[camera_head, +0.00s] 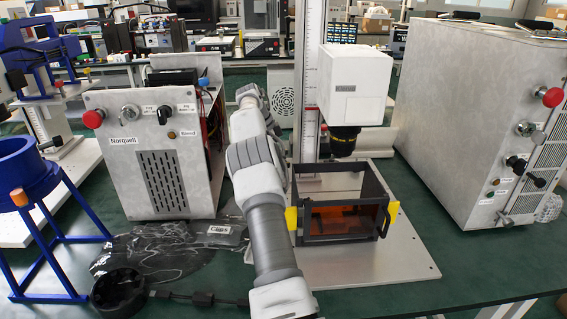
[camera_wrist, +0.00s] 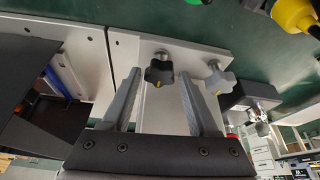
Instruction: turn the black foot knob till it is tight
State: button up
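The black foot knob (camera_wrist: 158,72), a lobed star shape with a small yellow mark, shows in the wrist view by the corner of a pale plate (camera_wrist: 185,45). My gripper (camera_wrist: 160,72) is open, with its two grey fingers spread to the left and right of the knob. The knob appears between the fingertips, with a gap on each side. I cannot tell how deep it lies between them. In the head view, my arm crosses the middle, and I cannot make out the gripper or the knob.
A similar light grey knob (camera_wrist: 218,78) sits just right of the right finger. A yellow object (camera_wrist: 295,14) is at the top right. In the head view, the lift column (camera_head: 310,80) stands on a white base (camera_head: 400,262) with a dark-framed box (camera_head: 345,238) on it.

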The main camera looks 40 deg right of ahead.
notch_tip(320, 180, up, 7)
jog(key=p, duration=0.8)
dwell(0.5)
